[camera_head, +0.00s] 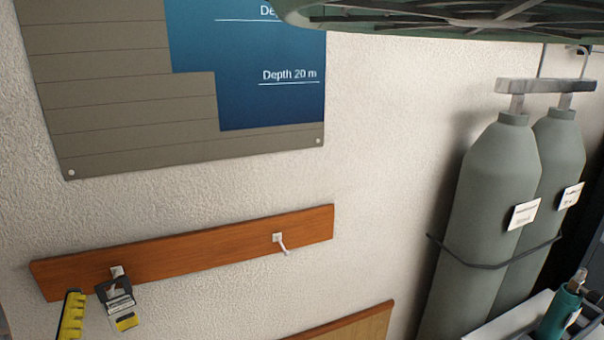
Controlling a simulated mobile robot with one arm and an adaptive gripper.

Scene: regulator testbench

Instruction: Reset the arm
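I cannot make out my gripper anywhere in the camera_head view. No part of my arm can be identified for sure.
A wooden rail (190,248) with hooks is on the white wall, a black, grey and yellow item (119,304) on its left hook. A yellow object (71,316) is beside it. Two grey-green cylinders (487,210) stand right, near a teal bottle (560,314). A depth board (120,90) hangs above.

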